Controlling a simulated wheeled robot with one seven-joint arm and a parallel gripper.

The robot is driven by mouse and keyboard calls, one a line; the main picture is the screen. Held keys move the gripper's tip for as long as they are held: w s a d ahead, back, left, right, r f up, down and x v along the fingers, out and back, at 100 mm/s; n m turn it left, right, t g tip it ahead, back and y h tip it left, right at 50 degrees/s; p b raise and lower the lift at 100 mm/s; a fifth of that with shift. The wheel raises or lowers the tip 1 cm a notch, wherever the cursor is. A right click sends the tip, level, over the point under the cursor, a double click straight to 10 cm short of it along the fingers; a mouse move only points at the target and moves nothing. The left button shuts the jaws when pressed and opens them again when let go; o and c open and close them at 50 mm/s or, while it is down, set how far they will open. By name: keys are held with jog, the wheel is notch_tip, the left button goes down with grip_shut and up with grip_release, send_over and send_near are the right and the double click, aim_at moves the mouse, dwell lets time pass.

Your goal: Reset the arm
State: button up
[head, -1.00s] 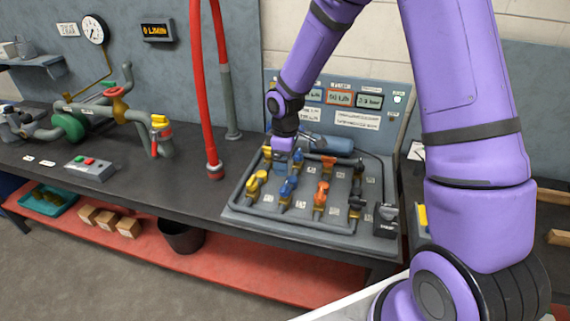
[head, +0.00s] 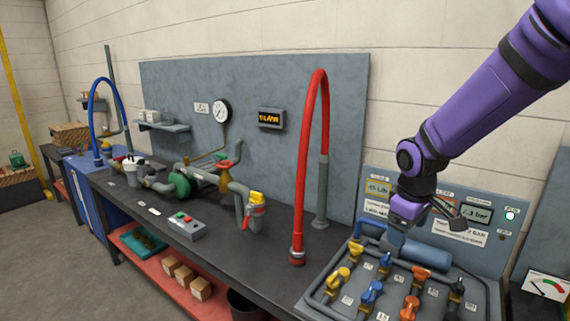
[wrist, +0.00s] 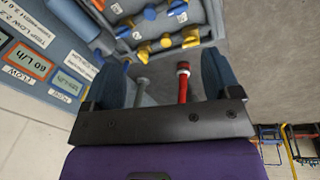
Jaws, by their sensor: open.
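My gripper (head: 425,226) is at the end of my purple arm, in front of the upright display panel (head: 377,212) and above the valve board (head: 437,309). Its dark fingers are spread apart with nothing seen between them. In the wrist view my gripper (wrist: 162,75) also shows open, with the two blue-grey fingers wide apart. The valve board carries yellow (head: 343,274), blue (head: 371,293) and orange (head: 409,306) handles. Part of the displays is hidden behind my gripper.
A red hose (head: 301,170) arches up from the dark bench (head: 218,252) left of the valve board. Pipework with a green part (head: 180,185), a button box (head: 184,226) and a blue hose (head: 93,105) stand farther left. Open air surrounds the arm at the wall.

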jog(key=s+d+r+m+t, duration=0.1)
jog(key=s+r+m, duration=0.1)
jog(key=s+r, duration=0.3)
jog(key=s+d+r+m+t, duration=0.1)
jog(key=s+r+m, duration=0.2)
jog(key=s, duration=0.7)
jog(key=s+d+r+m+t+y, duration=0.1)
jog(key=s+r+m, duration=0.1)
jog(key=s+r, duration=0.5)
jog(key=shift+s+d+r, duration=0.15)
jog(key=shift+s, duration=0.6)
jog(key=shift+w, duration=0.15)
dwell(0.4)
